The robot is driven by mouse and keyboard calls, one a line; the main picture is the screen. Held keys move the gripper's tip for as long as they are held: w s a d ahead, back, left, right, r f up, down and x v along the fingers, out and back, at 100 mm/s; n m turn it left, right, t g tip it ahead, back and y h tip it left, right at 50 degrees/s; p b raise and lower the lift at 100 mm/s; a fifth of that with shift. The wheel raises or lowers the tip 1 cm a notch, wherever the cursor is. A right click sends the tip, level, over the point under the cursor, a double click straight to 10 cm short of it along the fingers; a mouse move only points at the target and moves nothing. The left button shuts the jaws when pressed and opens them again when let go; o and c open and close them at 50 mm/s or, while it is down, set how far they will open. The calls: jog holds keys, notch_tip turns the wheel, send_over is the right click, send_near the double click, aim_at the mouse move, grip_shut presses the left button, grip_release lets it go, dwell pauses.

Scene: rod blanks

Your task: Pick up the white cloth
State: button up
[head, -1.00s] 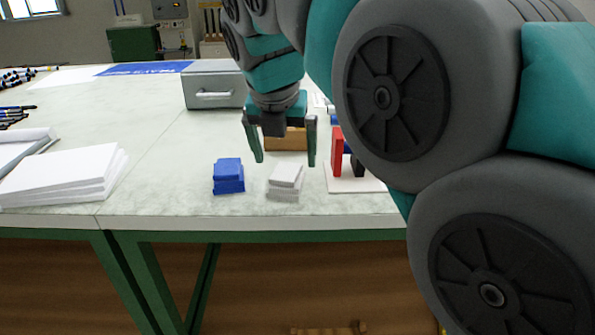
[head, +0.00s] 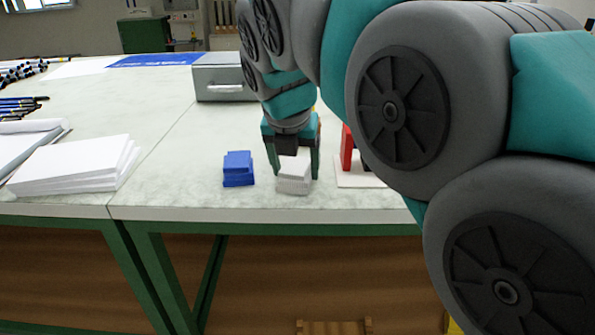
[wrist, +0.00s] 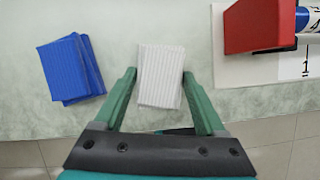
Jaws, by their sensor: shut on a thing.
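The white cloth (head: 293,185) is a small folded, ribbed stack near the front edge of the table. In the wrist view the white cloth (wrist: 161,76) lies between the two green fingers. My gripper (head: 296,175) is lowered over it, pointing down, one finger on each side, and is shut on it. In the wrist view my gripper (wrist: 159,79) has its fingertips beside the cloth's left and right sides. Whether the cloth is clear of the table I cannot tell.
A blue folded cloth stack (head: 238,169) lies just left. A red block (wrist: 262,25) on a white board (wrist: 280,68) stands close on the right. White sheets (head: 75,165) lie farther left, a grey drawer box (head: 222,80) behind. The table edge (head: 200,214) is near in front.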

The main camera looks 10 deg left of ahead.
aim_at(297, 162)
jog(key=c, duration=0.6)
jog(key=shift+r, duration=1.8)
jog(key=s+d, duration=0.2)
jog(key=s, duration=0.2)
jog(key=s+d+r+b, duration=0.1)
jog(key=s+d, duration=0.2)
jog(key=s, duration=0.2)
jog(key=s+d, duration=0.3)
jog(key=s, duration=0.2)
jog(key=shift+r+b, duration=0.25)
jog(key=shift+b, duration=0.05)
